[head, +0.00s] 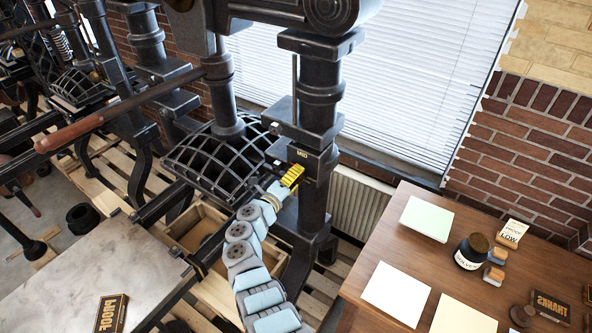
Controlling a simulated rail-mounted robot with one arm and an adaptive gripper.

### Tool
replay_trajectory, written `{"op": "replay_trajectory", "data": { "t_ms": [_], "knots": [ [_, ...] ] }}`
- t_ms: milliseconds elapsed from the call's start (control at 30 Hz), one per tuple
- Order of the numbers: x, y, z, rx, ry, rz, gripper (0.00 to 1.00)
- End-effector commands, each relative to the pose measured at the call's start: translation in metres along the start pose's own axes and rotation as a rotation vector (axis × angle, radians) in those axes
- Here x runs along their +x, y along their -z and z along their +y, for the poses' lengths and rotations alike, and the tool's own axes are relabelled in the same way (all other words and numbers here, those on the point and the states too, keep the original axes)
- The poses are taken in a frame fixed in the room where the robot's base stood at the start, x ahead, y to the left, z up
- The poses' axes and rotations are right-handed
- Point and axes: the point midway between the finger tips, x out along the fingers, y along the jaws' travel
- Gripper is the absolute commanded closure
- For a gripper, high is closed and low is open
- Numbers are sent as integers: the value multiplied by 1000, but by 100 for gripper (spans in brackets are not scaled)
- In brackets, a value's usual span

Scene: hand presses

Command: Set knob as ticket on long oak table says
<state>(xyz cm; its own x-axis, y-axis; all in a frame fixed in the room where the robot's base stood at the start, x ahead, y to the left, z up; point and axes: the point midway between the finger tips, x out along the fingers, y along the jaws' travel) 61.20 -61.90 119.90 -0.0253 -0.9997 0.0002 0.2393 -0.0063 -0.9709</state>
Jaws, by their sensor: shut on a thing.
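The ticket (511,233) stands on the long oak table (395,247) at the right; its large word reads LOW, with smaller print above that looks like PROOF. The yellow ribbed knob (292,175) is on the dark column of the near press, below a small plate (301,153) that reads MID. My gripper (277,188) is at the knob and shut on it. The fingertips are small and partly hidden, and the knob's exact setting cannot be made out.
The near press (318,100) has a long wooden-handled bar (118,116) reaching left. The oak table holds paper sheets (396,293), a dark jar (471,252) and a THANKS block (551,306). A radiator (357,208) stands behind.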

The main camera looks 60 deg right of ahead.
Motion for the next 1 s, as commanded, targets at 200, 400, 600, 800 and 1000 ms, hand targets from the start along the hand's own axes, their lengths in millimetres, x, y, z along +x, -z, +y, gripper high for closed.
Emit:
{"op": "replay_trajectory", "data": {
  "t_ms": [200,400,600,800,1000],
  "knots": [
    [0,-2,-6,-208,2,0,80],
    [0,-2,-5,-397,0,-2,80],
    [0,-2,-5,-480,4,0,80],
    [1,-2,-5,-519,5,1,80],
    [1,-1,-5,-545,5,2,80]
  ]
}}
